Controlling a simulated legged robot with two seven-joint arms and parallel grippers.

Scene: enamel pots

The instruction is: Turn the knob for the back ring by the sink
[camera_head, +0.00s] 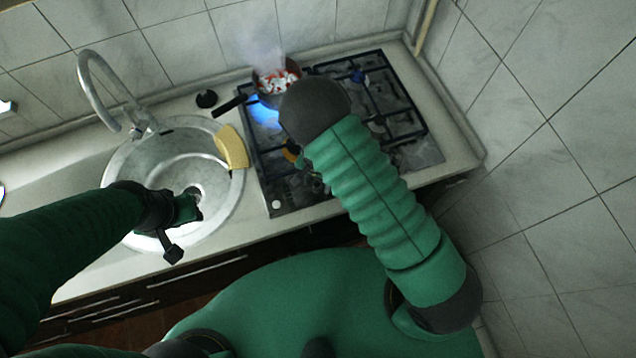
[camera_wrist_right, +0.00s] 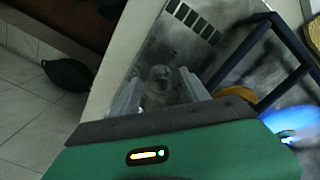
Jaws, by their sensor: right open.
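The stove (camera_head: 425,150) has a metal front panel (camera_wrist_right: 180,58). In the right wrist view a round knob (camera_wrist_right: 159,74) stands between the fingertips of my right gripper (camera_wrist_right: 158,88), which is open; contact cannot be told. In the head view my own right arm hides most of that gripper. The back ring by the sink carries a pot (camera_head: 264,77) over a blue flame (camera_head: 264,114). My left gripper (camera_head: 180,228) hangs over the sink (camera_head: 150,165); its jaw state is unclear.
A yellow sponge-like thing (camera_head: 232,147) lies at the sink's right rim. The tap (camera_head: 95,85) rises behind the sink. Black grates (camera_head: 385,95) cover the stove. A tiled wall stands at right.

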